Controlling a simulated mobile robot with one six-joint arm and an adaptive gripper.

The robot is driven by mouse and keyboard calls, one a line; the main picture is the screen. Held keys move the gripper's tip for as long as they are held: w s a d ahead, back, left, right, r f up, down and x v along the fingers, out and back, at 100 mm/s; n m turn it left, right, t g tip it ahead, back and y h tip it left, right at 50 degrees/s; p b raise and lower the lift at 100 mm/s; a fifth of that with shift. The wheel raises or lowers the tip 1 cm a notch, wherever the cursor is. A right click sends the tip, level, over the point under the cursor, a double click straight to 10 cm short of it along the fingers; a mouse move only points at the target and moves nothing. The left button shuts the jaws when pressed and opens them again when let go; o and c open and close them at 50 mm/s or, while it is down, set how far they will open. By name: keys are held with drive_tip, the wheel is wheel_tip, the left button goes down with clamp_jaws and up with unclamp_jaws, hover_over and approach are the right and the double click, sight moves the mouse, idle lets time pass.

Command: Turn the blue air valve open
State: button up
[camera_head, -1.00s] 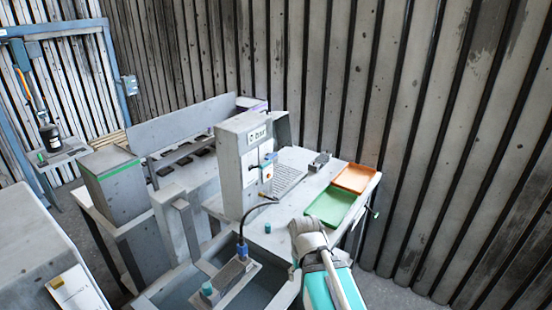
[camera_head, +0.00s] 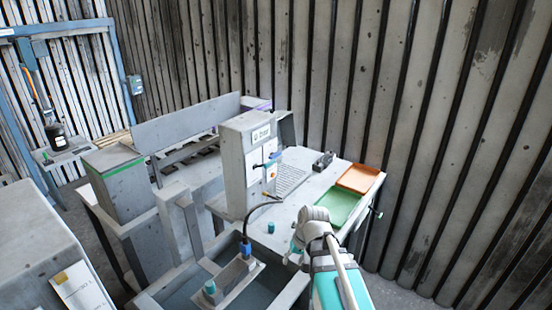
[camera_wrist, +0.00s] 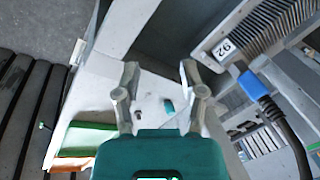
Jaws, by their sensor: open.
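A small blue handle (camera_head: 270,160) shows on the front of the upright grey cabinet (camera_head: 236,175) in the head view; it looks like the air valve, but its exact shape is too small to tell. My gripper (camera_wrist: 160,72) is open and empty in the wrist view, its two fingers apart above the grey worktop. In the head view my arm reaches in from the lower right, and the gripper is mostly hidden behind it. The gripper is right of and below the cabinet in that view, apart from the blue handle.
A blue connector (camera_head: 246,247) with a black hose stands in front of the cabinet; it also shows in the wrist view (camera_wrist: 253,86). A teal knob (camera_head: 271,227) stands on the worktop. Green (camera_head: 337,208) and orange (camera_head: 358,179) trays lie at right, near the ribbed wall.

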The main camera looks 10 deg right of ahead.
drive_tip(key=w+a+r+m+t+y+b, duration=0.1)
drive_tip(key=w+r+m+t+y, duration=0.2)
drive_tip(key=w, duration=0.9)
drive_tip(key=m+t+y+b, duration=0.3)
drive_tip(key=m+t+y, duration=0.2)
drive_tip(key=t+y, duration=0.3)
approach(276, 154)
drive_tip(key=s+d+h, duration=0.1)
drive_tip(key=s+d, duration=0.1)
drive_tip(key=s, duration=0.2)
drive_tip(key=shift+w+d+f+t, duration=0.15)
drive_tip(key=shift+w+f+t, duration=0.1)
drive_tip(key=shift+t, duration=0.15)
drive_tip(key=x, duration=1.4)
drive_tip(key=shift+s, duration=0.1)
clamp_jaws()
